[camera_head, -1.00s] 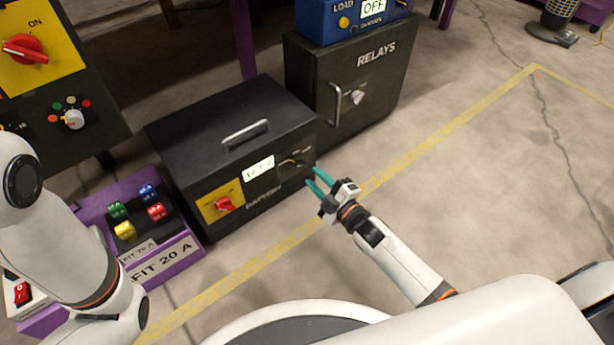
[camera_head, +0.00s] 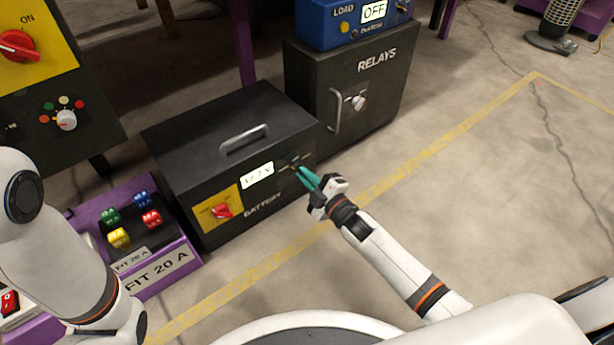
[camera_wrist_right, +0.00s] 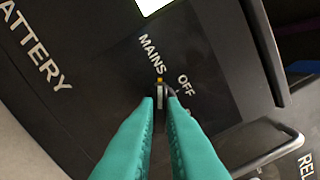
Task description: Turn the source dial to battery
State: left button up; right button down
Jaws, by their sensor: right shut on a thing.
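The source dial (camera_wrist_right: 160,93) is a small dark knob with a yellow mark, on a panel at the right of the front of the black battery box (camera_head: 215,130). In the right wrist view the yellow mark is at the end of the word MAINS, with OFF to its right; any further label is hidden by the fingers. My right gripper (camera_head: 300,172) reaches this panel. In the right wrist view its teal fingers (camera_wrist_right: 161,100) are shut on the dial, one on each side. My left arm shows at the left, but its gripper is out of view.
The box has a red switch (camera_head: 221,211) and a lit display (camera_head: 257,175). A RELAYS cabinet (camera_head: 375,95) stands behind right, with a blue load unit (camera_head: 335,27) on top. A purple fuse tray (camera_head: 185,247) is at left.

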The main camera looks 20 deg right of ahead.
jog(key=shift+m+p, duration=4.25)
jog(key=shift+m, duration=7.65)
jog(key=c, duration=1.5)
grip_release()
